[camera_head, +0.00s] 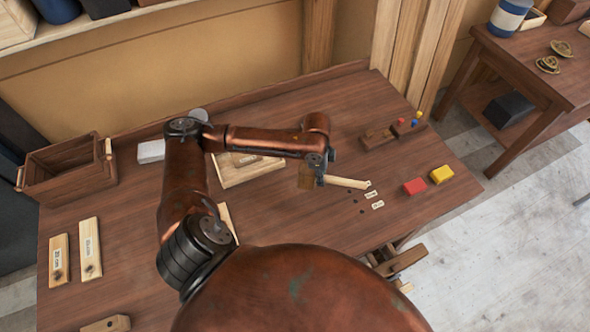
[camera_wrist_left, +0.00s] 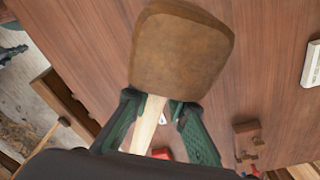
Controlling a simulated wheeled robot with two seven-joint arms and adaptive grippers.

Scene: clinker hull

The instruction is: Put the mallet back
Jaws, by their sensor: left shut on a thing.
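The mallet has a brown wooden block head (camera_head: 306,176) and a pale handle (camera_head: 348,182). My left gripper (camera_head: 321,176) is shut on the handle close to the head, over the right half of the workbench (camera_head: 330,225). In the left wrist view the mallet head (camera_wrist_left: 182,50) is beyond the fingertips, and the pale handle runs between the two green fingers (camera_wrist_left: 160,105). The handle's end points right in the head view, towards small dark holes (camera_head: 361,206) and white labels (camera_head: 377,205) on the bench. The mallet's exact height over the bench is unclear. My right gripper is not in view.
A red block (camera_head: 414,186) and a yellow block (camera_head: 442,174) lie near the bench's right edge. A wooden rack (camera_head: 380,137) with coloured tips stands behind. An open wooden box (camera_head: 68,172) and labelled boards (camera_head: 90,249) are at left. A wooden vise (camera_head: 402,260) juts from the front edge.

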